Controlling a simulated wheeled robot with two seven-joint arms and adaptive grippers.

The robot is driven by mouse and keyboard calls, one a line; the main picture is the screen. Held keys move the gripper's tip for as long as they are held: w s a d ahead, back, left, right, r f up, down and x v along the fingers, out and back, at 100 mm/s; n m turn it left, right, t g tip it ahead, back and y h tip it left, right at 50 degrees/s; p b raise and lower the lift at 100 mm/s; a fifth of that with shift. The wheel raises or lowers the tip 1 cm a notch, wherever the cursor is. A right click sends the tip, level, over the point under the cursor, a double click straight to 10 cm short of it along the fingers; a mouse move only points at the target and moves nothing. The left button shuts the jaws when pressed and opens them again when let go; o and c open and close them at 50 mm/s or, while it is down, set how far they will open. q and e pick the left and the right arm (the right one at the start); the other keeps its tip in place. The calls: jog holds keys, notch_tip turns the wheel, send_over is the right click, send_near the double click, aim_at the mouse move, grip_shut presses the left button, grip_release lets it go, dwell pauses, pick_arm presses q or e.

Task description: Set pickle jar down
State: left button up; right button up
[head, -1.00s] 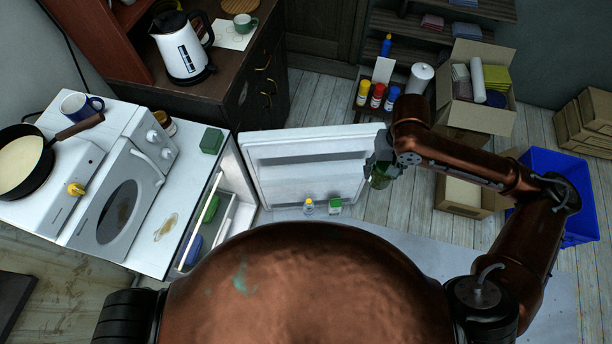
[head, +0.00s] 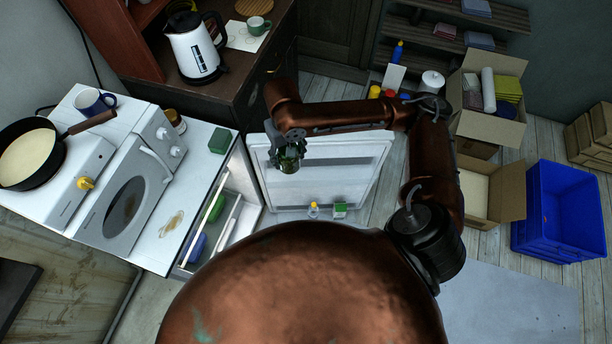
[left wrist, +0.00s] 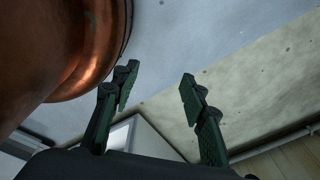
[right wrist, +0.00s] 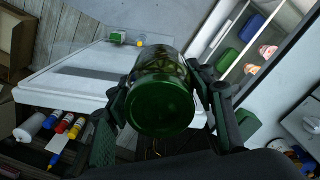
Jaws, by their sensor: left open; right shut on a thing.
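In the head view the jar (head: 291,160) hangs below my right gripper (head: 286,150), in front of the open fridge door (head: 345,150). The white fridge top (head: 185,215) is to its left. My left gripper (left wrist: 153,92) is open and empty in the left wrist view, above the floor beside my copper body.
On the fridge top are a microwave oven (head: 125,205), a green box (head: 220,141) and a brown jar (head: 176,121). A dark counter with a kettle (head: 196,47) stands behind. A blue crate (head: 560,210) is at right. The fridge top's front part is clear around a brown stain.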

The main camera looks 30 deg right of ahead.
jog(key=w+d+f+m+p, duration=0.2)
jog(key=w+d+f+m, duration=0.15)
jog(key=w+f, duration=0.7)
jog(key=d+f+m, duration=0.1)
jog(key=f, duration=0.5)
jog(key=d+f+m, duration=0.1)
jog(key=d+f, duration=0.1)
jog(key=f, duration=0.4)
jog(key=s+d+f+m, duration=0.1)
jog(key=f, duration=0.5)
jog(key=shift+s+d+f+p, duration=0.1)
jog(key=shift+d+f+p, duration=0.05)
jog(key=shift+d+p, duration=0.2)
pick_arm(q)
jog(key=shift+w+r+b, duration=0.2)
jog(key=shift+w+r, duration=0.1)
jog(key=shift+r, duration=0.3)
jog(key=shift+w+r+b, duration=0.15)
jog(key=shift+w+r, duration=0.15)
jog(key=shift+r, duration=0.3)
pick_arm(e)
jog(key=shift+f, duration=2.05)
jog(key=shift+f, duration=0.2)
jog(key=o, duration=1.7)
